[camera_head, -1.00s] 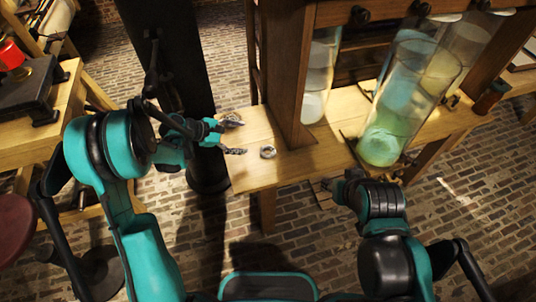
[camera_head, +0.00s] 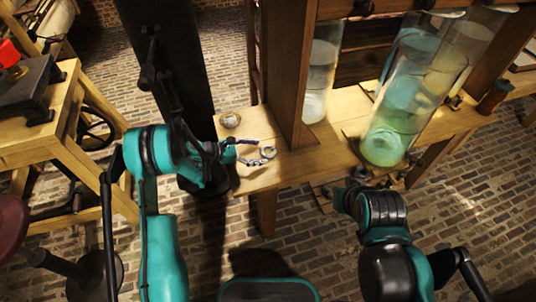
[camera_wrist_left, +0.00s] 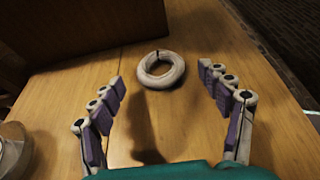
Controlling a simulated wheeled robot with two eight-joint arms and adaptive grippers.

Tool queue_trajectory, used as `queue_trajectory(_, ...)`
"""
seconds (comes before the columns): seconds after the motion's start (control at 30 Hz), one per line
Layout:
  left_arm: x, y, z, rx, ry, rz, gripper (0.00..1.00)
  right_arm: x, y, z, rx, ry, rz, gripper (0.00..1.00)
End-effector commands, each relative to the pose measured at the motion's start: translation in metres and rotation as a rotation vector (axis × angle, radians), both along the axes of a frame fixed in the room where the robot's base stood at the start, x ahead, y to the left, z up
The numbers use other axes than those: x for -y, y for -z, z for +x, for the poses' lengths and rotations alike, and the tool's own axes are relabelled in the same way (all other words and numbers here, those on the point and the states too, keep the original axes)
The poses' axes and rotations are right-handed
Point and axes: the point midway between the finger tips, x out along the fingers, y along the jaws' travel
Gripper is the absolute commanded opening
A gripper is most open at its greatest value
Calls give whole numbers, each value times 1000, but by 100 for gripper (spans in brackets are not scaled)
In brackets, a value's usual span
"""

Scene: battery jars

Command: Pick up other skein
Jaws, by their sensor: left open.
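A pale ring-shaped skein (camera_head: 268,152) lies flat on the wooden bench top, and it also shows in the left wrist view (camera_wrist_left: 161,69) with a dark tie across its upper edge. My left gripper (camera_head: 252,151) is open and empty, just left of the skein. In the wrist view the left gripper's fingers (camera_wrist_left: 162,82) stand wide apart, one on each side, with the skein between and slightly beyond their tips. My right gripper (camera_head: 338,196) is low in front of the bench; its fingers are too dark and small to read.
A round dish or jar (camera_head: 230,120) stands on the bench left of the skein; its edge shows at lower left in the wrist view. A wooden post (camera_head: 289,80) rises close behind the skein. Tall glass jars (camera_head: 384,145) with greenish liquid stand at right.

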Motion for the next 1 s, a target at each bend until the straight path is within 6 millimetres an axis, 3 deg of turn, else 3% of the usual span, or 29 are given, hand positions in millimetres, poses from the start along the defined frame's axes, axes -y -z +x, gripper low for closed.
queue_trajectory(0.1, 13, 8, 4, 0, 1, 1, 77, 0, 8, 0, 0, 0, 0, 40)
queue_trajectory(0.33, 14, 6, 5, 1, -1, 0, 74, 0, 6, 0, 0, 0, 0, 40)
queue_trajectory(0.5, 14, 6, 5, 1, 0, 1, 33, 0, 6, 0, 0, 0, 0, 40)
queue_trajectory(0.83, 14, 5, 5, 1, 0, 1, 32, 0, 5, 0, 0, 0, 0, 40)
queue_trajectory(1.0, 14, -19, 5, 1, 0, 1, 32, 0, -6, 0, 0, 0, 0, 40)
